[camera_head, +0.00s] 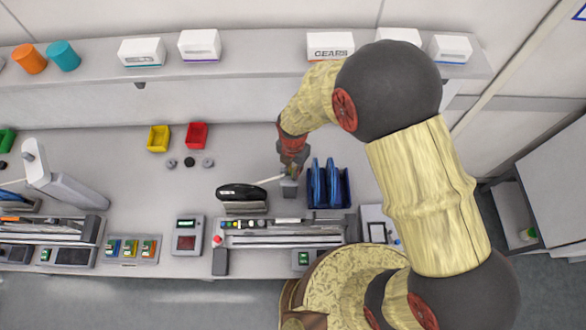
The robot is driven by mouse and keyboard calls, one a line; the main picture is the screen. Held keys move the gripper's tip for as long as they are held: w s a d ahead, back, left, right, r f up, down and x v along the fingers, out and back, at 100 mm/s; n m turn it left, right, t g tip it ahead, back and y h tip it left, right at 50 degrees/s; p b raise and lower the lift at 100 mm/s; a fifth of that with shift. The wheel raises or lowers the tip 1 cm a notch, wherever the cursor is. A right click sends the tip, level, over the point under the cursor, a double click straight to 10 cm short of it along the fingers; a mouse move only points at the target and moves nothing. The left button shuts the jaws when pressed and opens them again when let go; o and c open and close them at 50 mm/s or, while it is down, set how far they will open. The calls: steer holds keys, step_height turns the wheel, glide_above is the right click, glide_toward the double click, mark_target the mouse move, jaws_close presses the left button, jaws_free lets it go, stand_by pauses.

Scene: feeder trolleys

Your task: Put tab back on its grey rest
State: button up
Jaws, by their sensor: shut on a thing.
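My gripper (291,168) reaches down over the workbench, seen from above and small in the head view. It is shut on the tab at its tip; the tab is mostly hidden by the fingers. A thin pale strip (268,181) shows just left of the fingertips; I cannot tell whether it is part of the tab. A small grey block (289,191), which looks like the grey rest, stands right below the fingertips in the picture. I cannot tell whether the tab touches it or hangs above it.
A blue rack (345,190) stands close to the right of the grey block. A black, rounded device (241,192) is close to the left. A feeder unit (282,238) lies in front.

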steer(key=shift+f, duration=0.1)
steer(key=o, duration=0.9)
steer(key=shift+c, duration=0.2)
step_height(320, 180, up, 12)
stand_by(0.4)
